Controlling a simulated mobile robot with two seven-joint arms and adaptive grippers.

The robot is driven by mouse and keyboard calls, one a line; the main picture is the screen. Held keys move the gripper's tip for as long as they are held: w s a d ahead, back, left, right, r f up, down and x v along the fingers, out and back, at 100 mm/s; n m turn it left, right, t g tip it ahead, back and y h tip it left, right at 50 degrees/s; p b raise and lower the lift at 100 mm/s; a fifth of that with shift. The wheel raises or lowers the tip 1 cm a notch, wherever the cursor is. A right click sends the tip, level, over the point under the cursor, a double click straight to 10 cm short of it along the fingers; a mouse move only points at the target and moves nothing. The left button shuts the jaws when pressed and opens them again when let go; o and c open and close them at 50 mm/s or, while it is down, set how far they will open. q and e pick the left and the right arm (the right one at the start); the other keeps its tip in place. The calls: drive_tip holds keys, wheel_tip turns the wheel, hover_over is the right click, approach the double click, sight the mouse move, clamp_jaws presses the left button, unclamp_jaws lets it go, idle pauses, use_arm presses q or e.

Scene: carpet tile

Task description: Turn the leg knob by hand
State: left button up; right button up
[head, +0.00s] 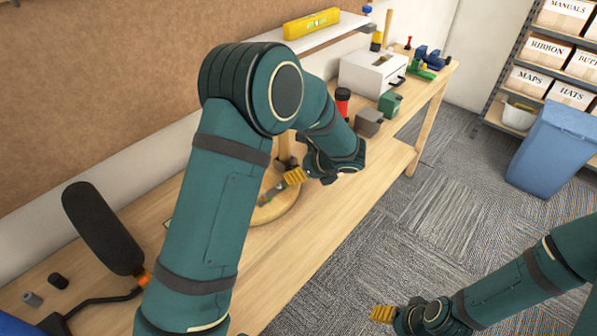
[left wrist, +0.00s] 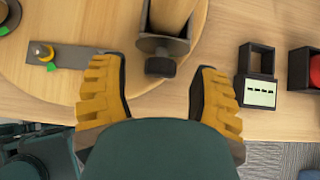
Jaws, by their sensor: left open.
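The dark leg knob (left wrist: 160,67) shows in the left wrist view, on the near side of a dark bracket (left wrist: 163,44) around a wooden leg (left wrist: 175,14). The bracket sits at the edge of a round wooden board (left wrist: 70,72). My left gripper (left wrist: 158,80) is open, with one yellow finger on each side of the knob and visible gaps to both. In the head view my left gripper (head: 287,186) is over the round board (head: 276,212), and the arm hides much of it; I cannot make out the knob there. My right gripper (head: 382,313) is low over the carpet, away from the bench.
The wooden bench (head: 330,215) runs along the wall. A dark box with a small display (left wrist: 258,92) lies right of the left gripper. A blue bin (head: 552,150) stands on the floor.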

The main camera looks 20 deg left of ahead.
use_arm(q)
drive_tip(key=shift+w+a+f, duration=0.2)
drive_tip(key=shift+a+f, duration=0.2)
drive_tip(key=shift+f, duration=0.05)
clamp_jaws()
